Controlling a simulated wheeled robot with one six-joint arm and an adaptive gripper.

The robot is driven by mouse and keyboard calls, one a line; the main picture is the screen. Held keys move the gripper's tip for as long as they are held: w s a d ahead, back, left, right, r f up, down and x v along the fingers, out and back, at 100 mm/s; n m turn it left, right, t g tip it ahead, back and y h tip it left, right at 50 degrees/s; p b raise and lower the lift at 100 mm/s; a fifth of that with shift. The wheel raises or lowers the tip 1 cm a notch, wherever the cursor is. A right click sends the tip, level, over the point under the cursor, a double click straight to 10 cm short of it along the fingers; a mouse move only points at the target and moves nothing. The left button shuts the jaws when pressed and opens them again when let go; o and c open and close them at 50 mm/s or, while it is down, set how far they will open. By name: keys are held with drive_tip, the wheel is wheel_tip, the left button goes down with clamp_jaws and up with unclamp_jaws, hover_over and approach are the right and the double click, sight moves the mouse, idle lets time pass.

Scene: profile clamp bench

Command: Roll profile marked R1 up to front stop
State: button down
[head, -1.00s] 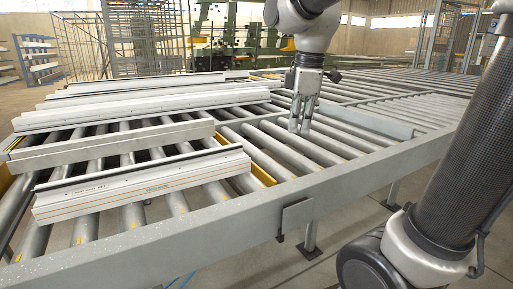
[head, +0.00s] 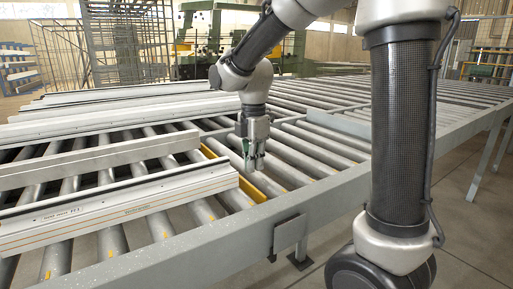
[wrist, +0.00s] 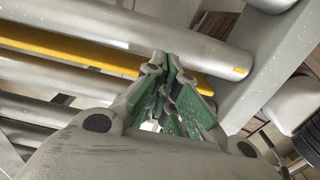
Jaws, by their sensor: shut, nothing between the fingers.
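The nearest profile (head: 125,208), long and pale with orange lines, lies across the rollers at the left of the head view. Small print shows near its left end, but I cannot read whether it says R1. My gripper (head: 254,168) points down, shut and empty, just beyond this profile's right end, over or near a yellow bar (head: 262,190) between the rollers. The wrist view shows my green-padded fingers (wrist: 170,62) together, with the yellow bar (wrist: 90,52) behind them. I cannot tell which part is the front stop.
A plain grey profile (head: 100,160) and several white profiles (head: 120,115) lie farther back. The conveyor's front rail (head: 200,245) carries a grey plate (head: 290,235). The rollers (head: 330,150) right of my gripper are mostly bare. A grey bar (head: 340,124) stands farther right.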

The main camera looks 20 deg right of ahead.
drive_tip(key=shift+s+a+r, duration=0.1)
drive_tip(key=shift+s+a, duration=0.1)
drive_tip(key=shift+a, duration=0.55)
drive_tip(key=shift+s+a, duration=0.15)
drive_tip(key=shift+a, duration=0.6)
drive_tip(key=shift+a, duration=0.1)
